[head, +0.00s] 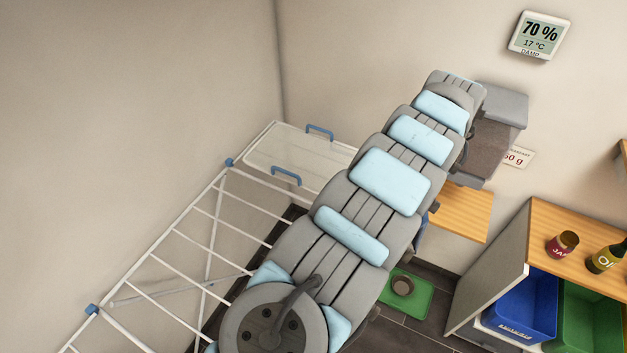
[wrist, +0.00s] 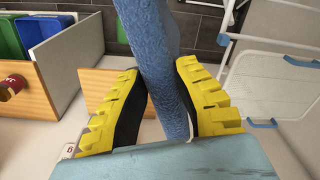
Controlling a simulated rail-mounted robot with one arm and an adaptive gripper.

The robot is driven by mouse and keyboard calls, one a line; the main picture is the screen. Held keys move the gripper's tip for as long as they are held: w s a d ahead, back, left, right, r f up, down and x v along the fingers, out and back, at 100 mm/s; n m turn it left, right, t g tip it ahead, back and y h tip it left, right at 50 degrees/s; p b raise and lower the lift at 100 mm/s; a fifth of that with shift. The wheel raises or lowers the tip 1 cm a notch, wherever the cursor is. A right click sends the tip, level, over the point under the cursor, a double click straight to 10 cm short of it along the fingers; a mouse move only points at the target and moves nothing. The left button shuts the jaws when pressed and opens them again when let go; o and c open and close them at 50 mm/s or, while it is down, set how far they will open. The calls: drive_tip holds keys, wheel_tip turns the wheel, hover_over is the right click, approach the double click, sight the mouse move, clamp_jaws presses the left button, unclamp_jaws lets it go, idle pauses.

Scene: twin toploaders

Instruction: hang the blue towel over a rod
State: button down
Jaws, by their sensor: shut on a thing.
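The blue towel (wrist: 158,40) hangs as a long textured strip in the wrist view. My gripper (wrist: 160,92), with yellow fingers and black pads, is shut on it. In the head view my arm hides the gripper, and only a small blue patch (head: 421,236), which may be the towel, shows beside the arm. The white drying rack (head: 180,235) with several rods stands at the left in the head view, partly behind my arm. The rods I see there are bare. White rack parts (wrist: 275,75) also show at the right of the wrist view, apart from the towel.
A wooden cabinet (head: 580,225) at the right carries a jam jar (head: 562,244) and a bottle (head: 606,258). Blue (head: 522,305) and green (head: 590,320) bins are in it. A green mat (head: 418,303) lies on the floor. A wooden ledge (head: 465,212) is beside my arm.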

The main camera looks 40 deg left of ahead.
drive_tip(key=s+a+f+n, duration=0.2)
drive_tip(key=s+a+n, duration=0.25)
drive_tip(key=a, duration=0.85)
drive_tip(key=s+a+f+n+p, duration=0.15)
drive_tip(key=s+a+n, duration=0.35)
drive_tip(key=s+a, duration=0.7)
drive_tip(key=s+a+f+n+p, duration=0.1)
drive_tip(key=s+a+f+n, duration=0.25)
drive_tip(key=s+a, duration=0.9)
drive_tip(key=shift+n, duration=0.5)
drive_tip(key=shift+s+d+f+b, duration=0.25)
drive_tip(key=shift+f+b, duration=1.05)
drive_tip(key=shift+f, duration=2.25)
drive_tip(key=shift+s+d+f+b, duration=0.25)
drive_tip(key=shift+f+b, duration=1)
drive_tip(key=shift+f, duration=2.3)
drive_tip(key=shift+s+d+f+b, duration=0.1)
drive_tip(key=shift+d+f+b, duration=0.25)
drive_tip(key=shift+f+b, duration=2.1)
wheel_tip(320, 180, down, 2)
drive_tip(key=shift+f+p, duration=0.1)
drive_tip(key=shift+p, duration=1.05)
drive_tip(key=c, duration=0.9)
unclamp_jaws()
drive_tip(key=shift+o, duration=0.2)
